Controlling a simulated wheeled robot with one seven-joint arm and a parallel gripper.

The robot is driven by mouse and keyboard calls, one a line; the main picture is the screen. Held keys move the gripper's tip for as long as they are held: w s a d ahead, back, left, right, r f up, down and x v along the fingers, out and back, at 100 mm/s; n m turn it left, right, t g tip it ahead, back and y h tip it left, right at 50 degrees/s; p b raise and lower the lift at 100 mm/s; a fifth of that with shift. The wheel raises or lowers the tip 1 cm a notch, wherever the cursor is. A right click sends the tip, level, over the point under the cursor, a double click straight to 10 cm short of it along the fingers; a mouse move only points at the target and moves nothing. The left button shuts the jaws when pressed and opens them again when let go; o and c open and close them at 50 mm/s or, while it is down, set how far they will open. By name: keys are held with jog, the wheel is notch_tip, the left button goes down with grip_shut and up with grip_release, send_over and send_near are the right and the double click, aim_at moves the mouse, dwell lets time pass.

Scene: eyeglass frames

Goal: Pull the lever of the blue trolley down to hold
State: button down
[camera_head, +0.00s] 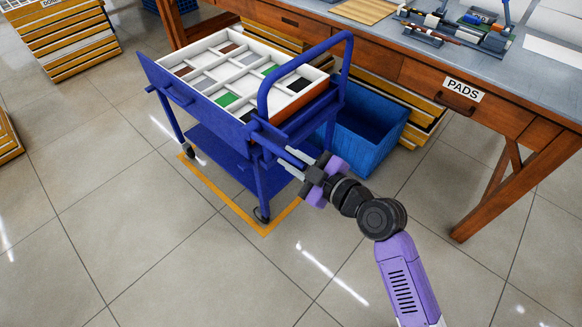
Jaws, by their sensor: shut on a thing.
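The blue trolley (222,157) stands in the middle of the camera_head view, with a tall looped handle at its right end. Its lever (271,146) appears as a short blue bar at that end, below the handle, and slopes down toward my gripper. My gripper (288,159) reaches in from the lower right, with its pale fingers on either side of the lever's outer part. It is shut on the lever. The fingers and gripper body hide the lever's end, so its exact angle is hard to tell.
A white compartment tray (216,65) with coloured pieces sits on the trolley. A yellow floor line (218,195) runs beside the trolley wheels. A blue bin (365,130) and a wooden workbench (420,75) with a PADS drawer stand behind. The floor in front is clear.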

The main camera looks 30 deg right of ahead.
jog(key=shift+a+f+t+b, duration=0.15)
jog(key=shift+f+t+b, duration=0.45)
jog(key=shift+b, duration=1.25)
jog(key=c, duration=1.3)
grip_release()
jog(key=shift+f, duration=0.1)
jog(key=v, duration=0.7)
jog(key=shift+s+d, duration=0.2)
jog(key=shift+s, duration=0.2)
